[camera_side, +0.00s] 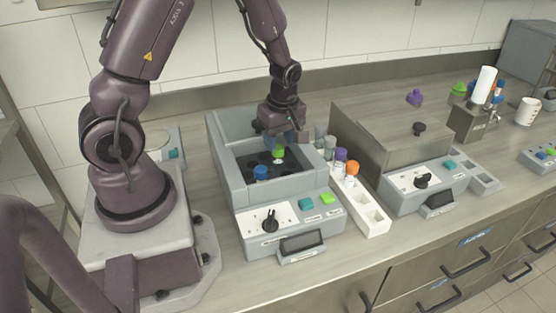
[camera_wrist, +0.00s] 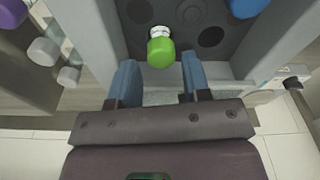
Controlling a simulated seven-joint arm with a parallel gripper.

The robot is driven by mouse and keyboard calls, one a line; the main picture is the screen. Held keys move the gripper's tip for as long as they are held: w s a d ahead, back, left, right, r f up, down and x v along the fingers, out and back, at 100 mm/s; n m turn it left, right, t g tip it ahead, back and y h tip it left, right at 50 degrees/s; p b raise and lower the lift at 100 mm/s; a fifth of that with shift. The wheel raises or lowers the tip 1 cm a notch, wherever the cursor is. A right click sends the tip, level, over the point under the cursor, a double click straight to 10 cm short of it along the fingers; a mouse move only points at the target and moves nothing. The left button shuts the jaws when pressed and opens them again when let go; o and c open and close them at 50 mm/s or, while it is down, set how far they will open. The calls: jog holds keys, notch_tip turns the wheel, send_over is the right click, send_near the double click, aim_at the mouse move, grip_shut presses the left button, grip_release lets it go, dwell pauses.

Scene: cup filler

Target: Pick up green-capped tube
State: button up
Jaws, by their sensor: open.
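The green-capped tube (camera_side: 278,153) stands in a hole of the dark plate inside the open grey machine (camera_side: 225,165). In the wrist view the green-capped tube (camera_wrist: 161,51) lies just beyond the fingertips, roughly midway between them. My gripper (camera_side: 281,137) is over the machine's opening. In the wrist view my gripper (camera_wrist: 156,78) has its two blue fingers apart with nothing between them.
A blue-capped tube (camera_side: 261,172) stands in the same plate, left of the green one. The machine's raised walls surround the opening. A white rack (camera_side: 362,205) with purple, orange and grey caps stands to the right. A second grey machine (camera_side: 385,150) is beyond it.

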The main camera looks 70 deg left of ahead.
aim_at(278, 147)
jog(key=f, duration=0.3)
jog(key=shift+s+a+f, duration=0.1)
jog(key=shift+a+f, duration=0.05)
jog(key=shift+a, duration=0.15)
jog(key=shift+c, duration=0.2)
jog(key=c, duration=0.6)
jog(key=shift+c, duration=0.2)
